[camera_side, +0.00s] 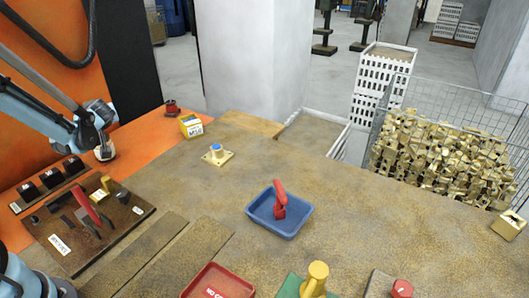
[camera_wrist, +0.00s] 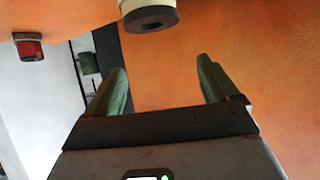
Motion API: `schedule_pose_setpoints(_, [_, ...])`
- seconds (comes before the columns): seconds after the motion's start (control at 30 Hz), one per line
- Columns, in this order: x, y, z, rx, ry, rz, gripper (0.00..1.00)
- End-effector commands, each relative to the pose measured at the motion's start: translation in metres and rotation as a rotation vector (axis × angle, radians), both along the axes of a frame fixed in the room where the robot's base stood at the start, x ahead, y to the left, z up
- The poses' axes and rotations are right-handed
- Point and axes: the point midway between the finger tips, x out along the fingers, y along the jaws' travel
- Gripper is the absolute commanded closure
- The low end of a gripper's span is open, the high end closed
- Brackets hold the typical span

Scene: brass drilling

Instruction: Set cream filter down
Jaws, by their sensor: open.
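The cream filter (camera_wrist: 133,7) shows at the top of the wrist view, cut off by the frame edge. It is a pale round body with a dark end that has a hole in it. My gripper (camera_wrist: 161,64) is open, with its two green fingers spread wide and only orange surface seen between them. The filter lies beyond the fingertips, apart from both. In the side view, a small pale cylinder on the orange surface, which appears to be the cream filter (camera_side: 105,153), sits just below my arm. My fingers are not clear there.
A red knob-like part (camera_side: 172,107) and a yellow block (camera_side: 191,125) stand at the back. A dark fixture board (camera_side: 130,214) with a red lever is at the left. A blue tray (camera_side: 293,222) holds a red part. A wire basket (camera_side: 440,100) of brass pieces is at right.

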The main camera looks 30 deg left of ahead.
Motion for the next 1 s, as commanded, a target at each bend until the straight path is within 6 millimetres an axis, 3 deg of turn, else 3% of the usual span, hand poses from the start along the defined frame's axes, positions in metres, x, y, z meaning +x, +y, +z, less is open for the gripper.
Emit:
schedule_pose_setpoints(0.23, [0.001,-0.004,0.014,-0.007,0.006,-0.013,0.12])
schedule_pose_setpoints(0.37, [0.006,-0.029,0.022,-0.046,0.044,-0.091,0.12])
schedule_pose_setpoints(0.67, [0.002,-0.148,0.042,-0.199,0.216,-0.505,0.12])
schedule_pose_setpoints(1.0, [-0.041,-0.280,0.043,-0.289,0.354,-1.041,0.12])
